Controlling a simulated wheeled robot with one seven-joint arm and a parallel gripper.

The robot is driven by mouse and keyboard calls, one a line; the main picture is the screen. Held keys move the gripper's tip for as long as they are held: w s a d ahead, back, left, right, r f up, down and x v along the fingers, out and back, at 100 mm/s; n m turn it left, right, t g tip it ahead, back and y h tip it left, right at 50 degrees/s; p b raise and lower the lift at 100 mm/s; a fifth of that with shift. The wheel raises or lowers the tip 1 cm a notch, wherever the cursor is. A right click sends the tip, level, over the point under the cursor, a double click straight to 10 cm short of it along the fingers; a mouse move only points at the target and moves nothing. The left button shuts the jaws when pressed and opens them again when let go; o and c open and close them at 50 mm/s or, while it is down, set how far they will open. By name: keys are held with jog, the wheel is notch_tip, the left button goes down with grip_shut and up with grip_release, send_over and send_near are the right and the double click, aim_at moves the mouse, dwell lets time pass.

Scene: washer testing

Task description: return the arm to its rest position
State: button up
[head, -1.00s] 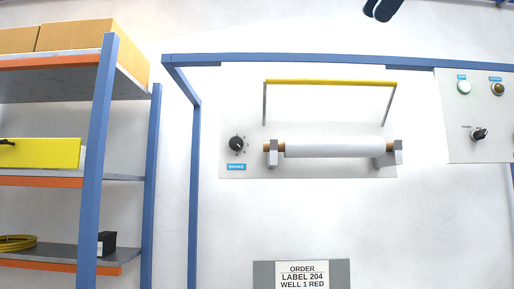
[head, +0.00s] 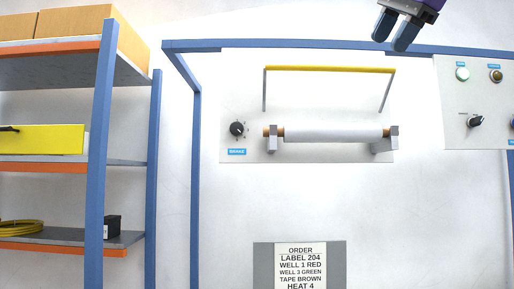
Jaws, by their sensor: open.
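My gripper (head: 395,38) shows at the top of the head view, right of the middle, with its two dark blue fingers pointing down. The fingers are apart and nothing is between them. The fingertips overlap the blue top rail (head: 290,45) of the frame in the picture. The rest of my arm is mostly out of view above.
A white roll (head: 333,136) on a holder sits under a yellow bar (head: 330,69), beside a brake knob (head: 237,128). A control panel (head: 490,135) is at right. Shelves (head: 70,165) with boxes stand at left. An order sign (head: 300,262) is at bottom.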

jog(key=s+d+f+n+g+h, duration=0.1)
jog(key=s+f+n, duration=0.3)
jog(key=f, duration=1.1)
jog(key=s+d+f+n+g+h, duration=0.1)
jog(key=s+f+n, duration=0.3)
jog(key=f, duration=1.2)
jog(key=s+d+f+n+g+h, duration=0.1)
jog(key=s+d+f+n, duration=0.2)
jog(key=f, duration=1.3)
jog(key=s+n, duration=0.1)
jog(key=s, duration=0.2)
jog(key=shift+s+d+n+h, duration=0.15)
jog(key=shift+n+h, duration=0.15)
jog(key=shift+n, duration=0.1)
